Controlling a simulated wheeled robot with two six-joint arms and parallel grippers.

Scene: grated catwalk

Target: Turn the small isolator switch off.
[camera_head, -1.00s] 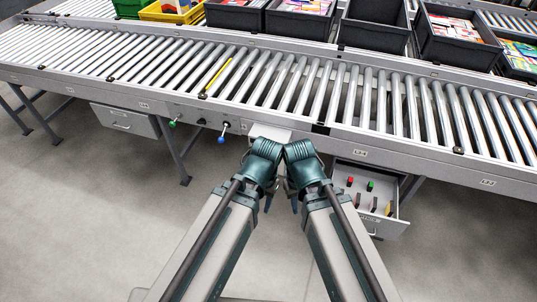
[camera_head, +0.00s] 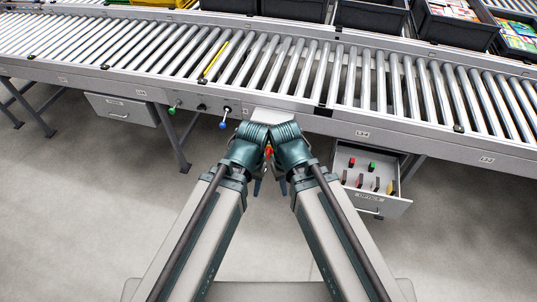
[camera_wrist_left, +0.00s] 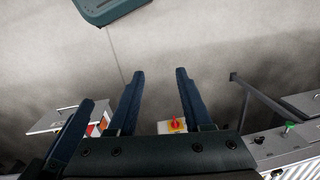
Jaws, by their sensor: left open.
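The isolator switch shows in the left wrist view as a red handle (camera_wrist_left: 174,123) on a small yellow plate, on a white box, beyond the base of my left gripper's fingers. In the head view a bit of red and yellow (camera_head: 268,152) shows between my two wrists; the rest is hidden. The handle's exact angle is too small to tell. My left gripper (camera_wrist_left: 159,73) is open and empty, its two dark fingers apart over bare floor. In the head view my right gripper (camera_head: 283,187) hangs beside the left, mostly hidden by its wrist.
A roller conveyor (camera_head: 300,88) crosses ahead, with dark crates behind it. An open drawer (camera_head: 372,198) with red and green buttons juts out at right. Green (camera_head: 172,110) and blue (camera_head: 222,125) knobs and a closed drawer (camera_head: 122,108) are at left. The floor in front is clear.

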